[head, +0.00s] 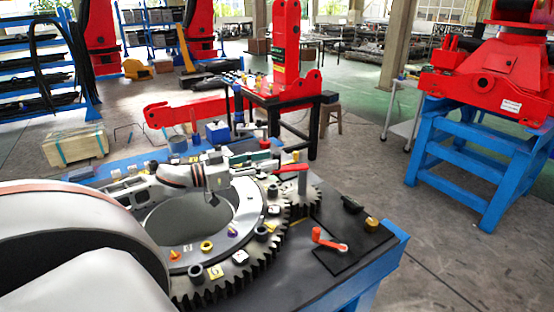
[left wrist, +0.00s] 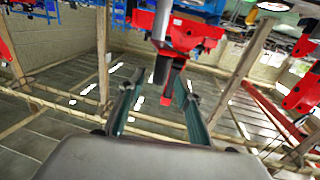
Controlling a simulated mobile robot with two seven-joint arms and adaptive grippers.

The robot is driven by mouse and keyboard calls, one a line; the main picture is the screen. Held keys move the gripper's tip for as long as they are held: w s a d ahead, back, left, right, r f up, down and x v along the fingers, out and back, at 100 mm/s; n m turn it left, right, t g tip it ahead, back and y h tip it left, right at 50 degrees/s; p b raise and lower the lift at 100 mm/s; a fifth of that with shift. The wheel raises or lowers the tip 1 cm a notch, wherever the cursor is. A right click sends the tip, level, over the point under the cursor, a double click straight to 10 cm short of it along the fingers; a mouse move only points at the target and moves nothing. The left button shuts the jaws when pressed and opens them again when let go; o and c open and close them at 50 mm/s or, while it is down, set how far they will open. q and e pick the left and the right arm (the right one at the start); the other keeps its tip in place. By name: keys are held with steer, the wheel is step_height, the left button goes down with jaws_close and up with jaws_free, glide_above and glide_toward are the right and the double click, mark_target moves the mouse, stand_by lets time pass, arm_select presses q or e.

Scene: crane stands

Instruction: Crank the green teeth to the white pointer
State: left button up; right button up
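A large dark ring gear (head: 246,281) lies on the table and meshes with a smaller gear (head: 304,203) at its right. A grey post (head: 302,183) stands on the small gear, with a red crank handle (head: 290,168) at its top. My left gripper (head: 277,164) reaches over the ring from the left, its green fingers at the handle. In the left wrist view the fingers (left wrist: 158,85) are apart, with the red handle (left wrist: 174,82) between them, nearer one finger. I cannot make out the green teeth or the white pointer. My right gripper is not in view.
A red-orange lever (head: 328,239) lies on a black plate at the table's right. A blue stand (head: 478,165) bears red machinery at right, with open floor before it.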

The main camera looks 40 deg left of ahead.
mark_target(277, 158)
arm_select(q)
steer(key=shift+x, duration=2)
jaws_close()
